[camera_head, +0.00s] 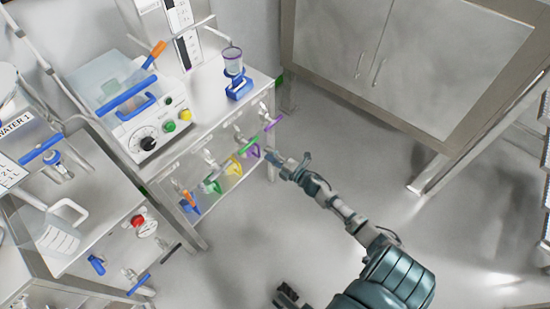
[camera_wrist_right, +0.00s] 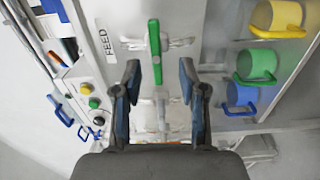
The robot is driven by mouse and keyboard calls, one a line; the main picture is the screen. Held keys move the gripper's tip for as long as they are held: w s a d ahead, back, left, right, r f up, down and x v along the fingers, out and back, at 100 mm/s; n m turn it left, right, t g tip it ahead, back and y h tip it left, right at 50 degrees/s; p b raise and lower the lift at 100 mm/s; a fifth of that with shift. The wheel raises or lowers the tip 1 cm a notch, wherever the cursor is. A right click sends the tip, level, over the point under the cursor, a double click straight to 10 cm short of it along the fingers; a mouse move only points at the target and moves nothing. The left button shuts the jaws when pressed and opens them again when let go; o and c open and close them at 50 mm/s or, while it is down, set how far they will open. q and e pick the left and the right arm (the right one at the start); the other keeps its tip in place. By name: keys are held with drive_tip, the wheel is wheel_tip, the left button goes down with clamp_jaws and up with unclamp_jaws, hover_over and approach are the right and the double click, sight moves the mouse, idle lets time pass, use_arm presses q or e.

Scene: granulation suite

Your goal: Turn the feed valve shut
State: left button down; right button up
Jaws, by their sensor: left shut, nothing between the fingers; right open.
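The feed valve has a green lever handle (camera_wrist_right: 154,50) on a pale metal valve body, beside a white FEED label (camera_wrist_right: 105,42). In the wrist view the lever runs up the picture, a little ahead of my right gripper (camera_wrist_right: 160,72). The open fingers stand on either side of its line with nothing held. In the head view a green lever (camera_head: 247,146) shows at the bench front, and my right gripper (camera_head: 291,163) is to its right, apart from it. My left gripper (camera_head: 286,294) is shut and empty at the bottom edge, partly cut off.
Other taps with purple (camera_head: 273,122) and orange (camera_head: 189,199) levers line the bench front. Yellow (camera_wrist_right: 277,18), green (camera_wrist_right: 256,65) and blue (camera_wrist_right: 242,95) mugs are near the valve. The floor (camera_head: 345,130) right of the bench is clear.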

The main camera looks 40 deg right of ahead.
drive_tip(key=s, duration=0.3)
drive_tip(key=shift+d, duration=0.15)
drive_tip(key=shift+w, duration=0.1)
